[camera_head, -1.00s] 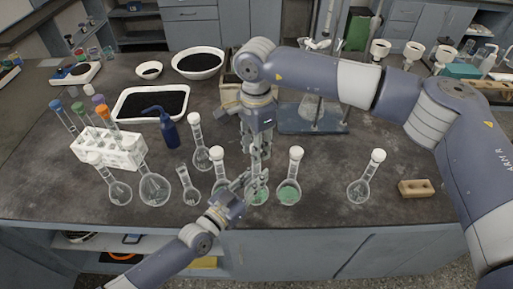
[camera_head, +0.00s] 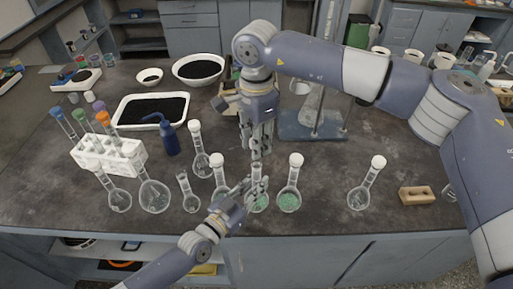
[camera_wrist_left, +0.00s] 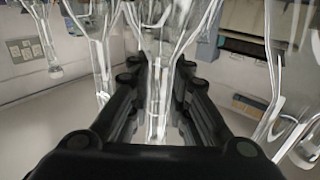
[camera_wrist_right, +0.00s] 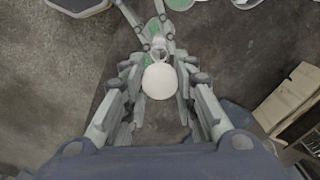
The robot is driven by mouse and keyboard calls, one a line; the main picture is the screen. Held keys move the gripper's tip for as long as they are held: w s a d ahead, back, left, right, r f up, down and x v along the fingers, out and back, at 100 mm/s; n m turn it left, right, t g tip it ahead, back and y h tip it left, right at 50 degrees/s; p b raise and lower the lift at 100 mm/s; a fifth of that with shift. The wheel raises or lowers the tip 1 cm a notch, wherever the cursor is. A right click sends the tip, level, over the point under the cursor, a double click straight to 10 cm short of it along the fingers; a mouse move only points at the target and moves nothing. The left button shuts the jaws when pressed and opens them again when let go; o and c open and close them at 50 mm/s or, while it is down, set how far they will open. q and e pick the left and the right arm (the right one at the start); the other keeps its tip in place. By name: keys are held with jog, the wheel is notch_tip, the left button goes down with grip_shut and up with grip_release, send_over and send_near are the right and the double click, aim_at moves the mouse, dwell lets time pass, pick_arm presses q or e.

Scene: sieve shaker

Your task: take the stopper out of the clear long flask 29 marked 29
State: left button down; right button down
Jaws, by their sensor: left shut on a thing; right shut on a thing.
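The clear long flask (camera_head: 259,203) with green contents stands at the front middle of the table. My left gripper (camera_head: 253,188) is shut on its neck, and the clear neck shows between the fingers in the left wrist view (camera_wrist_left: 158,90). My right gripper (camera_head: 262,148) is above the flask, pointing down, and shut on the round white stopper (camera_wrist_right: 160,81). Just beyond the stopper, a clear ring that looks like the neck's rim shows in the right wrist view. In the head view the stopper is hidden by the right fingers. The marking 29 cannot be read.
White-stoppered flasks stand close on both sides, one with green contents (camera_head: 289,200) to the right and one (camera_head: 220,190) to the left. A white tube rack (camera_head: 110,155), a blue bottle (camera_head: 169,138) and a wooden block (camera_head: 417,195) are further out.

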jog(key=shift+r, duration=0.3)
pick_arm(q)
jog(key=c, duration=1.4)
grip_release()
